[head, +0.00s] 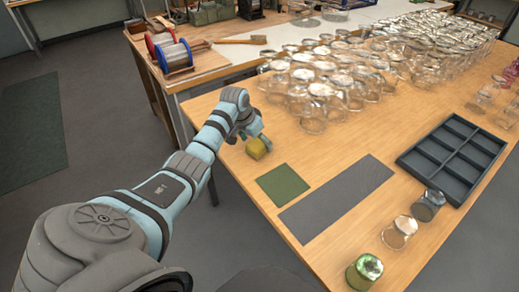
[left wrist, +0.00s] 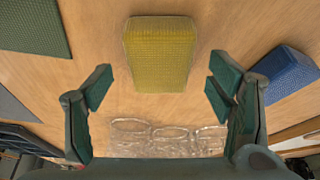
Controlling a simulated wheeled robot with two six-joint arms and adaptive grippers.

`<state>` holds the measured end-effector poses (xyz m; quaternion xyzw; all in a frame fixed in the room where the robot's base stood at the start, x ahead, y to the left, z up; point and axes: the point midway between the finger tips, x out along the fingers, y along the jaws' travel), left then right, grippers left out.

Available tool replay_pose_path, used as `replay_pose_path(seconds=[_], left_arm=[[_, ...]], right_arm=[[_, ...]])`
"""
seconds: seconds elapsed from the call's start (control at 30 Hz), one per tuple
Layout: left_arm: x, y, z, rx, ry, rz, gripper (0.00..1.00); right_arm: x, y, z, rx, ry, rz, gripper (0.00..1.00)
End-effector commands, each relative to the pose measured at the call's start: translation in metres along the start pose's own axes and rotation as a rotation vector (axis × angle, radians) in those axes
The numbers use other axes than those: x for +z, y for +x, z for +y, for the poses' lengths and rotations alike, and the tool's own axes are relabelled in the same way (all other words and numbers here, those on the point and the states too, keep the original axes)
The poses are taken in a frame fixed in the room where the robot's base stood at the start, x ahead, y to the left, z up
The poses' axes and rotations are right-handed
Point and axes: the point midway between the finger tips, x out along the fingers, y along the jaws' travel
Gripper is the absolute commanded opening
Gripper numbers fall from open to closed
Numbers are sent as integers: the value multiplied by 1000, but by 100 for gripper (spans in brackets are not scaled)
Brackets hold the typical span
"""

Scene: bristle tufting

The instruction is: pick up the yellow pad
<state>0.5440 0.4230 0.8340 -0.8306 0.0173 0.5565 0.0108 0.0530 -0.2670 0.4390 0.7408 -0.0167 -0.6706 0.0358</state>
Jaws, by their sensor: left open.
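The yellow pad (left wrist: 158,55) is a textured block on the wooden table. In the left wrist view it lies at upper centre, apart from both fingers. In the head view the yellow pad (head: 257,148) shows just below my left gripper (head: 251,136), near the table's left edge, partly covered by it. In the left wrist view my left gripper (left wrist: 162,85) is open and empty, its fingers spread wider than the pad. My right gripper is not in view.
A green mat (head: 283,185) and a grey mat (head: 338,198) lie nearby. A blue pad (left wrist: 290,75) sits beside the yellow one. Many glass jars (head: 318,102) crowd the back. A dark compartment tray (head: 452,160) and several glasses (head: 399,233) are to the right.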

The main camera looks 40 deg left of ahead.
Motion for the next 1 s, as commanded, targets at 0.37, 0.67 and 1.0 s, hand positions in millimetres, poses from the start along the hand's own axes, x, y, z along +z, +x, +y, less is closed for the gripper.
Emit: replay_pose_path(seconds=[0.37,0.67,1.0], left_arm=[[0,18,0,-1,1,0,67],[0,18,0,-1,1,0,32],[-5,8,0,-1,1,2,32]], right_arm=[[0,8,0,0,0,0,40],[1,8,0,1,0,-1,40],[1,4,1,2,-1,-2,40]])
